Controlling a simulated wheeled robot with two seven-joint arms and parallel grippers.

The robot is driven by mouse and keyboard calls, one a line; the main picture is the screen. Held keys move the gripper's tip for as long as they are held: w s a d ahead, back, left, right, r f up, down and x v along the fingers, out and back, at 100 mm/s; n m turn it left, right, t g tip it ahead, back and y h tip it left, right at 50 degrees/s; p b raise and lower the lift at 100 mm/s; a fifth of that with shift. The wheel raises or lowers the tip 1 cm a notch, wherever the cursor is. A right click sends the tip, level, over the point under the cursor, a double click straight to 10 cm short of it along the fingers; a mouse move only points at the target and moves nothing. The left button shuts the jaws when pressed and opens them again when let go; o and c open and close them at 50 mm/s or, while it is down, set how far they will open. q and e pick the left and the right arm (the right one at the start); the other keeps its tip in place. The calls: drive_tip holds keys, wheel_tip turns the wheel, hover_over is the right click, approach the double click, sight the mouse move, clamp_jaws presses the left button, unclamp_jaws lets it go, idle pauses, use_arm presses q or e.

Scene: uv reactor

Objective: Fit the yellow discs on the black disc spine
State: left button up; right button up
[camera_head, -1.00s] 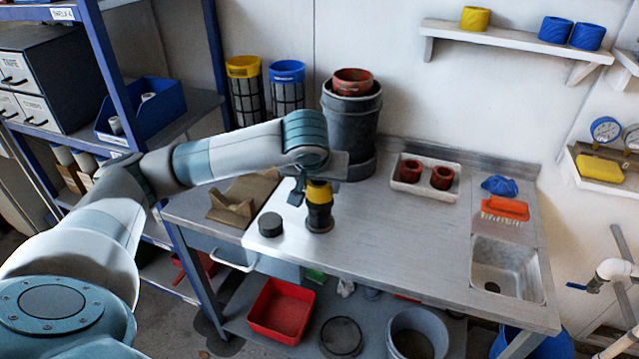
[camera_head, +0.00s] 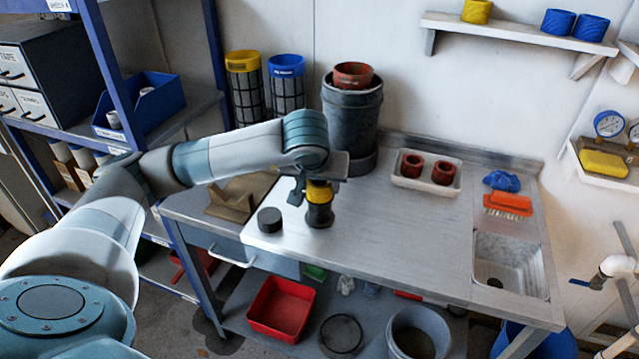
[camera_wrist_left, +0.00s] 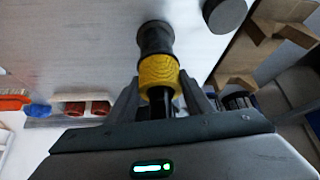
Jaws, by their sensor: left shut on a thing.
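My left gripper (camera_head: 317,186) is shut on a yellow disc (camera_head: 319,193) over the left part of the metal bench. The black disc spine (camera_head: 319,215) stands upright on the bench directly below it. In the left wrist view the yellow disc (camera_wrist_left: 159,76) sits between the fingers, around the dark shaft of the spine (camera_wrist_left: 155,38). Dark shaft shows on both sides of the disc. I cannot tell whether the disc touches the wider black part. Another yellow ring (camera_head: 477,11) stands on the wall shelf. My right gripper is not in view.
A black puck (camera_head: 270,220) lies left of the spine, with a wooden block (camera_head: 232,203) behind it. A grey drum (camera_head: 352,113) stands behind the gripper. A white tray (camera_head: 424,188) with two red rings is to the right. The bench middle is clear.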

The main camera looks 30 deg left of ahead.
use_arm(q)
drive_tip(key=o, duration=1.4)
drive_tip(key=shift+o, duration=0.2)
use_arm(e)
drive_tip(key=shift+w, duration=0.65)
use_arm(q)
drive_tip(key=shift+v, duration=0.85)
drive_tip(key=p+v, duration=0.1)
drive_tip(key=v, duration=1.4)
drive_tip(key=shift+s+r, duration=0.25)
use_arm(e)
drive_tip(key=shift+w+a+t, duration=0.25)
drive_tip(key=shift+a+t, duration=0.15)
use_arm(q)
drive_tip(key=shift+d, duration=0.1)
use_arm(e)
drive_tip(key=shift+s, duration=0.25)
